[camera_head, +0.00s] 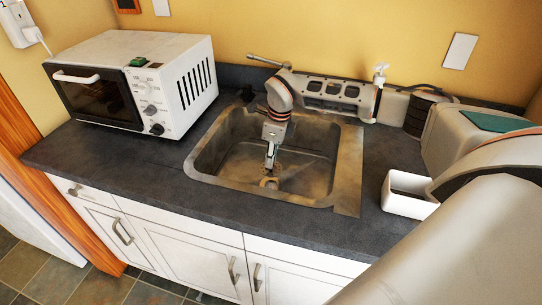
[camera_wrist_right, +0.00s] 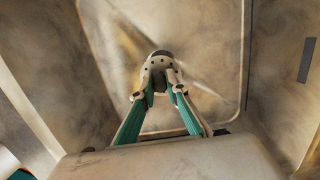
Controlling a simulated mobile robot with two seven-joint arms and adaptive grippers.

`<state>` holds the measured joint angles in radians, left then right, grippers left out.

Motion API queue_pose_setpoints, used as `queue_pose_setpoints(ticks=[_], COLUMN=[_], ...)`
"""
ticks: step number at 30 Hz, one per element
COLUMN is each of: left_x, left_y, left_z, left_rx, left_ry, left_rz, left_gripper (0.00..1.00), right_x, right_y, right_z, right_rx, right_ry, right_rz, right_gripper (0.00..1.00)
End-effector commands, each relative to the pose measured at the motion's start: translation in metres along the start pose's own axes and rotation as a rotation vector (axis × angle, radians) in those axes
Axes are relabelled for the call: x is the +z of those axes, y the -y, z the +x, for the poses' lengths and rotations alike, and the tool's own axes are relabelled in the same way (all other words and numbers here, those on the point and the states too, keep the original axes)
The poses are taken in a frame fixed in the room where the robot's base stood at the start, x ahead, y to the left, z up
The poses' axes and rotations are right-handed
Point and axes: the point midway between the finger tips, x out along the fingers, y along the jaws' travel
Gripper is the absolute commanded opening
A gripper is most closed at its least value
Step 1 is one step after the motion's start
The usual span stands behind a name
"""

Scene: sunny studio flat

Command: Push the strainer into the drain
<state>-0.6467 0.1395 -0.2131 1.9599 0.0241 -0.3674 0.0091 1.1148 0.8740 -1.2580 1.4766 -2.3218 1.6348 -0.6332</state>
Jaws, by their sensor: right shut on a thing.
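The strainer (camera_wrist_right: 158,66) is a small pale round piece with a ring of dark holes, seen in the wrist view between my fingertips. In the head view the strainer (camera_head: 269,183) is small and low inside the sink basin (camera_head: 315,170). My right gripper (camera_head: 270,166) reaches down into the basin. In the wrist view my right gripper (camera_wrist_right: 162,84) is shut on the strainer's near edge, teal pads either side. I cannot make out the drain opening clearly, nor whether the strainer touches the basin floor. My left gripper is not in view.
A white microwave (camera_head: 190,85) stands left of the sink on the dark counter (camera_head: 120,160). A white open box (camera_head: 405,205) sits to the right. A faucet (camera_head: 270,62) is behind the basin. The counter's front left is clear.

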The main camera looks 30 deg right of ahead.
Motion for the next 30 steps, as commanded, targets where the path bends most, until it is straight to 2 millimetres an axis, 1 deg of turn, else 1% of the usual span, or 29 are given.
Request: queue_pose_setpoints(ticks=[1, 21, 30], left_x=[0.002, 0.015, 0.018], left_y=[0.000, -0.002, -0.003], left_z=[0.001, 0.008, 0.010], left_rx=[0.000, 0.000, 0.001], left_ry=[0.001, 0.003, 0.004], left_rz=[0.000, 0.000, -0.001], left_gripper=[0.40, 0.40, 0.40], right_x=[0.000, -0.006, -0.006], right_y=[0.000, 0.000, 0.000], right_z=[0.004, 0.040, 0.049], right_rx=[0.000, 0.001, 0.000], right_ry=[0.000, -0.001, 0.000], right_rz=[0.000, 0.001, 0.000], right_gripper=[0.00, 0.00, 0.00])
